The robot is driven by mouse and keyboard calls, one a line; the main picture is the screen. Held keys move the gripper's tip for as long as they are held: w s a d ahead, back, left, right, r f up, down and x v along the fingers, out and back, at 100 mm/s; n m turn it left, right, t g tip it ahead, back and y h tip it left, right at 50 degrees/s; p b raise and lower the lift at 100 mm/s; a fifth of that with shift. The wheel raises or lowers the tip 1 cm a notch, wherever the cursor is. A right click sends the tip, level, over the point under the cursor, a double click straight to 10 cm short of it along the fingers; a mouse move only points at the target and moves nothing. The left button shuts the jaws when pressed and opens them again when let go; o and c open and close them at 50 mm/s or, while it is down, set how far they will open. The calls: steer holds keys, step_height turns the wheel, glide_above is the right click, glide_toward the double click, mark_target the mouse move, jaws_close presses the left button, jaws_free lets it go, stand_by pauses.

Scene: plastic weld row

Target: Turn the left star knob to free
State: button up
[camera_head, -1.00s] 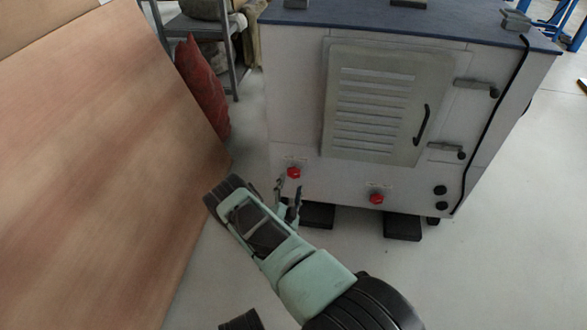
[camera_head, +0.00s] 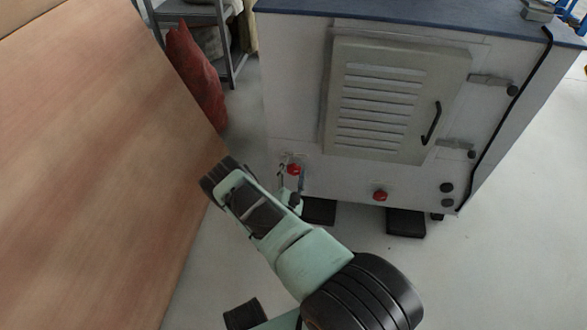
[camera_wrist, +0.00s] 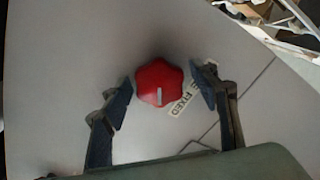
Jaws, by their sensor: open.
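The left star knob (camera_head: 293,169) is a small red knob low on the left of the pale cabinet's front. In the wrist view it is a red lobed knob (camera_wrist: 160,84) with a pale pointer mark near its middle. A label beside it shows the word "FIXED" (camera_wrist: 184,98); the rest of the label is hidden behind the knob. My gripper (camera_wrist: 162,88) is open, with one finger on each side of the knob. A gap shows between each fingertip and the knob. In the head view my gripper (camera_head: 290,178) is at the cabinet front by the left knob.
A second red knob (camera_head: 380,195) sits further right on the cabinet front (camera_head: 340,185). A louvred door (camera_head: 390,100) with a black handle is above. A large wooden panel (camera_head: 90,170) stands close on the left, and a red sack (camera_head: 197,80) lies behind it.

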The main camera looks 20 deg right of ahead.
steer(key=c, duration=1.2)
steer(key=shift+o, duration=0.2)
steer(key=shift+n, duration=0.3)
steer(key=n, duration=0.4)
steer(key=shift+n, duration=0.3)
steer(key=n, duration=0.5)
steer(key=shift+n, duration=0.3)
steer(key=n, duration=1.3)
